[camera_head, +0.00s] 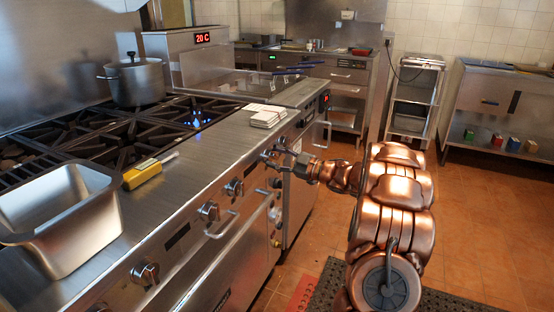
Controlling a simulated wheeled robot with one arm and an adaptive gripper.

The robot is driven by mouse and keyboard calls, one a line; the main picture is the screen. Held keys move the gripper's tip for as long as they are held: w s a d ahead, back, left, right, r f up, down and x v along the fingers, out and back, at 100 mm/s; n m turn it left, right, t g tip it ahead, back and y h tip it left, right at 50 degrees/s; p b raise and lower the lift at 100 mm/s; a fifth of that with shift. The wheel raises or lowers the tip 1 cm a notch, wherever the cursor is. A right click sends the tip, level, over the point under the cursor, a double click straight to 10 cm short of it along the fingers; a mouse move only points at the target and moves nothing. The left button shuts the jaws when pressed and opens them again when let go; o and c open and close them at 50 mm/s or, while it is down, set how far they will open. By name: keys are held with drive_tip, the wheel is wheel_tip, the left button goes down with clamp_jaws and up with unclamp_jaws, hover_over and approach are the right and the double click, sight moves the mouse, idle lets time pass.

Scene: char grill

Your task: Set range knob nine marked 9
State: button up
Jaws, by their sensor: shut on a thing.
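The steel range has a row of round knobs along its front panel. One knob (145,273) is nearest me, another (208,211) is further along, and another (234,187) is beyond that. My copper-coloured arm reaches in from the right. My gripper (277,160) is at the far end of this row and is shut on a range knob there. The gripper mostly hides that knob. Its number and pointer are too small to read.
A steel pan (62,225) and a yellow-handled tool (146,172) lie on the range top. A pot (135,82) stands on the back burners, and a blue flame (197,118) burns. Oven handles (222,226) stick out below the knobs.

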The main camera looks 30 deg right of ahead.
drive_tip(key=o, duration=1.2)
drive_tip(key=shift+c, duration=0.2)
drive_tip(key=v, duration=1.2)
